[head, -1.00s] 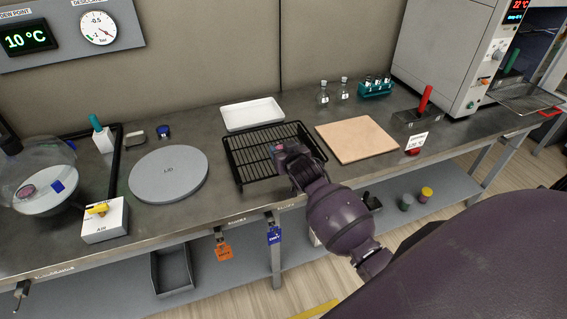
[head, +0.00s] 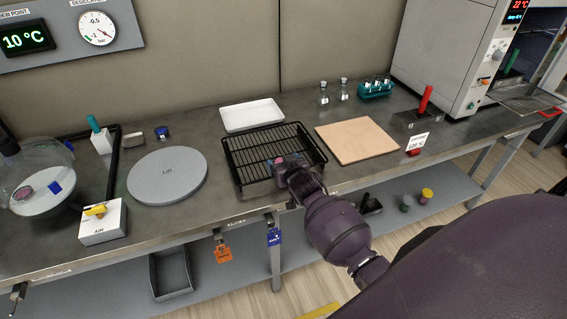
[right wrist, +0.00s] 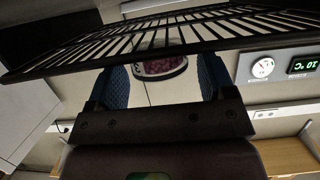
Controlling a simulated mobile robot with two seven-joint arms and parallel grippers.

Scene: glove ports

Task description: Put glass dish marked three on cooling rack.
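The cooling rack (head: 237,165) is a black wire grid on the bench in the head view; its bars cross the top of the right wrist view (right wrist: 235,28). My right gripper (head: 282,168) is at the rack's front right part. In the right wrist view its blue-padded fingers (right wrist: 164,78) flank a small glass dish with pink contents (right wrist: 160,67), and appear shut on it. My left gripper is not in view.
A white tray (head: 251,115) stands behind the rack, a tan board (head: 357,140) right of it, and a grey round plate (head: 168,177) left of it. Another pink-filled dish (head: 23,192) sits in the glass vessel at far left. Small flasks (head: 324,95) stand at the back.

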